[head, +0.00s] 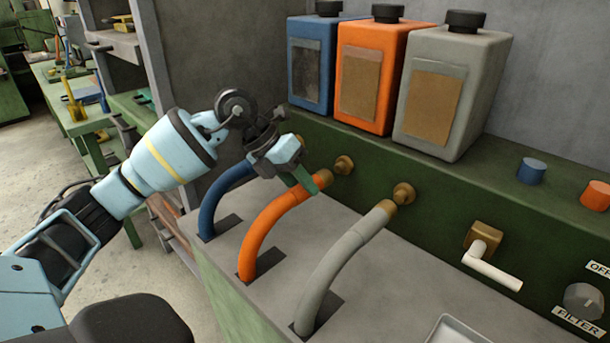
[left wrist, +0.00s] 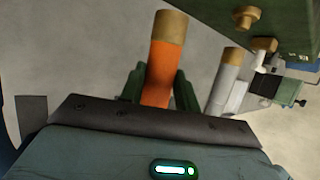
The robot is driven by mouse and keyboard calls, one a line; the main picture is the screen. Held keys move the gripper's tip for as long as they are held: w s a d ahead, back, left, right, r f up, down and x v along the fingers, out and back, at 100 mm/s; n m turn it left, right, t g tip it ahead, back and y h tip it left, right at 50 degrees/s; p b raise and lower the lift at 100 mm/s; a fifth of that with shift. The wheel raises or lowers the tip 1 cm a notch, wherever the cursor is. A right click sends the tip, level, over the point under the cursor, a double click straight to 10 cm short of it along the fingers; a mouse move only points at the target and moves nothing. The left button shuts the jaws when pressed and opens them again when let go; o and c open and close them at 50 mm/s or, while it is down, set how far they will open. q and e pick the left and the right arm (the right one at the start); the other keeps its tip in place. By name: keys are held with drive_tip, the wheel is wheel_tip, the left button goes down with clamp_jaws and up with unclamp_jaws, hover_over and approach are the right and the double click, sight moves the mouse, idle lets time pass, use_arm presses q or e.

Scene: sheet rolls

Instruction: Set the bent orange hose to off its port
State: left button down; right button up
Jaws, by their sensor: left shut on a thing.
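The bent orange hose (head: 265,235) rises from a slot in the grey bench top and curves up to a brass end (head: 324,178). My left gripper (head: 303,178) is shut on it just behind that end. In the left wrist view, the orange hose (left wrist: 158,70) stands between the two green fingers (left wrist: 155,90), its brass tip free. A brass port (head: 343,165) sits on the green panel beyond the hose end. The left wrist view shows the tip apart from a brass port (left wrist: 245,18). My right gripper is not in view.
A blue hose (head: 222,192) is left of the orange one, a grey hose (head: 340,257) right. Blue (head: 310,65), orange (head: 368,75) and grey (head: 450,90) jugs stand on the ledge. A white-handled valve (head: 485,250) and a knob (head: 583,300) are further right.

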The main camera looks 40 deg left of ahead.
use_arm(q)
drive_tip(key=shift+s, duration=0.15)
drive_tip(key=c, duration=1.4)
unclamp_jaws()
drive_tip(key=shift+f, duration=0.1)
drive_tip(key=o, duration=0.4)
drive_tip(key=shift+s+a, duration=0.1)
drive_tip(key=shift+s, duration=0.05)
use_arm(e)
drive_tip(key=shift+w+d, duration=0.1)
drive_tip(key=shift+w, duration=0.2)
use_arm(q)
drive_tip(key=shift+v, duration=3.95)
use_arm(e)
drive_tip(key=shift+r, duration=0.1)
